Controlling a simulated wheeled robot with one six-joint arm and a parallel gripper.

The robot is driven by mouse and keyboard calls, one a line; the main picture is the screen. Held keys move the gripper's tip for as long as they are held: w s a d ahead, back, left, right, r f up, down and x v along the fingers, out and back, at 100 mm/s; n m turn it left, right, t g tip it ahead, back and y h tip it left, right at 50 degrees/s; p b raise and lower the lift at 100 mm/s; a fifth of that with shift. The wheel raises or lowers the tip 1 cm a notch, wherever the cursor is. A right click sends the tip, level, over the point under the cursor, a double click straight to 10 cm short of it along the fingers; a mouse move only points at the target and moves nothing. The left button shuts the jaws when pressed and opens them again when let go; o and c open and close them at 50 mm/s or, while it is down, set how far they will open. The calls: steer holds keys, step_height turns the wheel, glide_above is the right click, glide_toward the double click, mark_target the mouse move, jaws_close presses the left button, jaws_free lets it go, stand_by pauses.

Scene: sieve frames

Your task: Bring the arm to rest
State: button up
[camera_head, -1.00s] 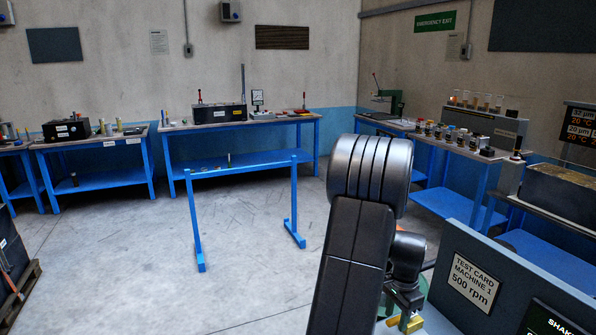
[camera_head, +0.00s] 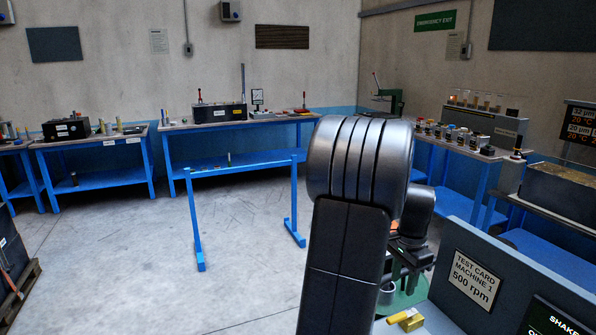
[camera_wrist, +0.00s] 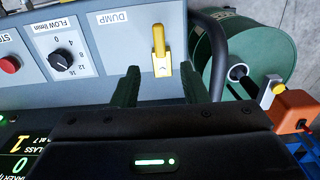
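My arm stands raised in the middle of the head view, with its large dark elbow joint in front. My gripper (camera_wrist: 160,85) shows in the wrist view with its two dark green fingers spread apart and nothing between them. Beyond the fingertips is a grey panel (camera_wrist: 105,62) with a yellow lever (camera_wrist: 160,45) under a DUMP label. The lever is apart from the fingers. In the head view the yellow lever (camera_head: 410,320) lies below my dark wrist, whose fingers are partly hidden there.
A green drum (camera_wrist: 250,50) stands right of the panel in the wrist view, with an orange-and-white fitting (camera_wrist: 290,108) near it. A blue machine wall (camera_head: 470,275) stands close at the right. A blue frame (camera_head: 197,225) stands on the open floor at left.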

mark_target(399, 319)
step_height(399, 319, down, 11)
steer(key=shift+s+f+p, duration=0.1)
steer(key=shift+f+p, duration=0.1)
steer(key=shift+p, duration=0.3)
steer(key=shift+s+d+r+n, duration=0.1)
steer(key=shift+s+d+n, duration=0.1)
steer(key=shift+n, duration=0.3)
steer(key=shift+s+d+r+n, duration=0.1)
steer(key=shift+s+n, duration=0.1)
steer(key=shift+n, duration=0.3)
steer(key=shift+a, duration=0.1)
